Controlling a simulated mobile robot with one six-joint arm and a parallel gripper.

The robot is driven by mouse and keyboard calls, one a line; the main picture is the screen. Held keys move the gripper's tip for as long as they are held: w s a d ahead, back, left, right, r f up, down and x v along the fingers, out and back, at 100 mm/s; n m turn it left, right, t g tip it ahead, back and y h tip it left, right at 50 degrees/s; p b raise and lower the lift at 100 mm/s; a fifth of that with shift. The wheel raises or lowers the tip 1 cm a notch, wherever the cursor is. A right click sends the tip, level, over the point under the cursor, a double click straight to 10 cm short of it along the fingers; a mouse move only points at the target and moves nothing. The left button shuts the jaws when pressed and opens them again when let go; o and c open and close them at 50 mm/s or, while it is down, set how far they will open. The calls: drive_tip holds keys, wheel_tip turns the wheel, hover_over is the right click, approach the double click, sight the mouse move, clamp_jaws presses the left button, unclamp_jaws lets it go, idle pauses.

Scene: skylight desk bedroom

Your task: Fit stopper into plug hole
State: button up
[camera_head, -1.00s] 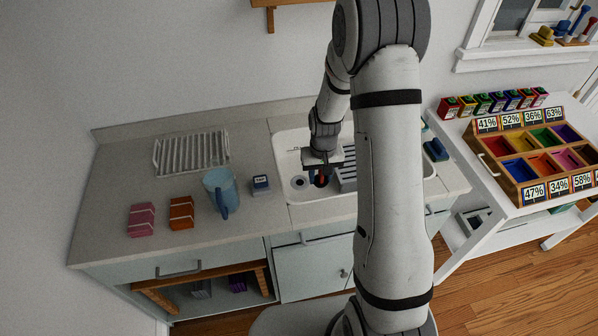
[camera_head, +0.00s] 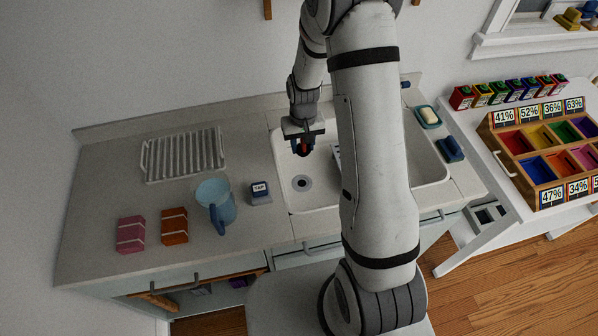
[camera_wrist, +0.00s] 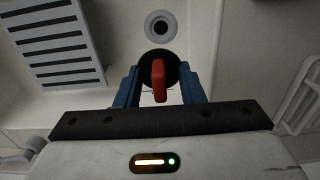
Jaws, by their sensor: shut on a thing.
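My gripper (camera_head: 303,147) is above the back part of the white sink (camera_head: 322,192). It is shut on the stopper, which has a red handle (camera_wrist: 159,80) and a dark round base (camera_wrist: 160,62) in the wrist view. Blue fingers stand on both sides of the handle. The plug hole (camera_head: 301,183) is a dark ringed opening in the sink floor, in front of the gripper in the head view. In the wrist view the plug hole (camera_wrist: 160,27) appears just above the stopper, uncovered and apart from it. In the head view only a little red shows between the fingers.
A slatted rack (camera_wrist: 55,45) lies in the sink beside the hole, mostly hidden by my arm in the head view.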

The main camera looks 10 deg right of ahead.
drive_tip(key=shift+w+a, duration=0.15)
drive_tip(key=shift+a, duration=0.1)
drive_tip(key=b, duration=2.2)
hover_over(301, 182)
wheel_tip(301, 182, down, 15)
drive_tip(key=shift+f, duration=0.15)
drive_tip(key=shift+f+b, duration=0.5)
drive_tip(key=shift+f, duration=0.15)
drive_tip(key=o, duration=1)
drive_tip(key=shift+o, duration=0.2)
